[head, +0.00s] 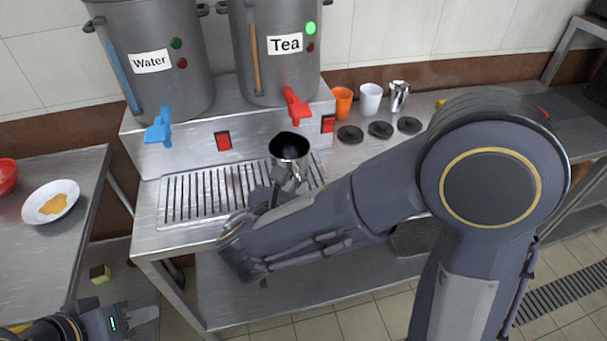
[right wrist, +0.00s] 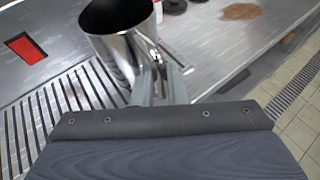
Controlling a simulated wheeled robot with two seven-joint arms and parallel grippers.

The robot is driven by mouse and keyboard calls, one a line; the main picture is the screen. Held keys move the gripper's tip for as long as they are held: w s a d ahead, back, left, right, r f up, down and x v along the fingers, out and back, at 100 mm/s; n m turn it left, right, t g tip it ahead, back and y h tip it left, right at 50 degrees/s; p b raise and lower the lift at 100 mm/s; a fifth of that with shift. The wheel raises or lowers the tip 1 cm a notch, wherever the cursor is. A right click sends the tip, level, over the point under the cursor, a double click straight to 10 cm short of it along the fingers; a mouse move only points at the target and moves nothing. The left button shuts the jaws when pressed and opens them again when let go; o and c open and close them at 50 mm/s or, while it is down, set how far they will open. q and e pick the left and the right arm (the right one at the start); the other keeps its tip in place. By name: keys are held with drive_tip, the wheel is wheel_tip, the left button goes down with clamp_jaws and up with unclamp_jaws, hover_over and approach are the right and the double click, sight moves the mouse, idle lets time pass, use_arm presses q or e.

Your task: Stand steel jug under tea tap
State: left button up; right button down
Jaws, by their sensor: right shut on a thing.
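The steel jug (head: 291,160) is upright with its dark mouth up, over the right end of the slotted drip tray (head: 176,203). My right gripper (head: 276,188) is shut on the jug, on its handle side in the right wrist view (right wrist: 158,82). The jug (right wrist: 130,56) fills the upper left there; whether its base touches the tray is hidden. The red tea tap (head: 296,108), on the urn marked Tea (head: 270,70), is just above the jug's mouth in the head view; I cannot tell whether they line up in depth. My left gripper (head: 132,316) is low at the left, away from the jug.
The Water urn (head: 150,85) with a blue tap (head: 160,126) stands left. Red switches (head: 223,141) are on the panel. An orange cup (head: 342,102), a white cup (head: 370,99), another steel jug (head: 399,96) and dark lids (head: 380,129) are right. A plate (head: 66,190) lies left.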

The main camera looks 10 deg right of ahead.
sight(303, 179)
drive_tip(key=shift+w+d, duration=0.4)
drive_tip(key=shift+w, duration=0.25)
drive_tip(key=shift+w+d, duration=0.4)
drive_tip(key=shift+w, duration=0.2)
drive_tip(key=shift+w+d, duration=0.35)
drive_tip(key=shift+w, duration=0.25)
drive_tip(key=shift+w+d+f, duration=0.15)
drive_tip(key=shift+w+f, duration=0.1)
drive_tip(key=shift+f, duration=0.6)
drive_tip(key=shift+f, duration=0.15)
drive_tip(key=c, duration=1.4)
unclamp_jaws()
drive_tip(key=shift+c, duration=0.2)
